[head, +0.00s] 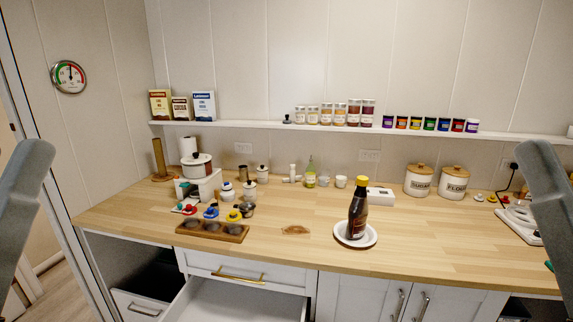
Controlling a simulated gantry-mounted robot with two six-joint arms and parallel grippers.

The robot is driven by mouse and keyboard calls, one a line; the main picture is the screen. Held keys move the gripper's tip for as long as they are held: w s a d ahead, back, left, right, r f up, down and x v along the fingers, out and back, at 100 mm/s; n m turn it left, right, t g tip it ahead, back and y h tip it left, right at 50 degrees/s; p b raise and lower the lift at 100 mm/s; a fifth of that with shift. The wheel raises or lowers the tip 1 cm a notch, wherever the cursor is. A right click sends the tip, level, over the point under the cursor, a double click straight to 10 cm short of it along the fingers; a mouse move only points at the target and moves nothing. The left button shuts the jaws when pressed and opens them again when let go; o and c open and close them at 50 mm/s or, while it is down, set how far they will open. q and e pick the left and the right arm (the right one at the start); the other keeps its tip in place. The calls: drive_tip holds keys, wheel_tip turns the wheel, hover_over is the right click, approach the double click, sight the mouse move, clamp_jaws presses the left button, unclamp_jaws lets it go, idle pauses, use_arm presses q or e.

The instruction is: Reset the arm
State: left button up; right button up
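In the head view, grey links of my two arms show at the far left and far right edges. Neither gripper is in the picture, so I cannot see what they hold or whether they are open. Between the arms lies the wooden counter (290,250), and neither arm link is seen touching anything on it.
A dark bottle with a yellow cap (357,208) stands on a white plate (342,235). A wooden tray (240,239) sits at front left. An open drawer (240,300) juts out below the counter. Canisters (420,184) stand at back right. The counter's middle is mostly clear.

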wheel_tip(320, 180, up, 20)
drive_tip(key=p, duration=1.7)
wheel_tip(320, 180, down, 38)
drive_tip(key=b, duration=3.8)
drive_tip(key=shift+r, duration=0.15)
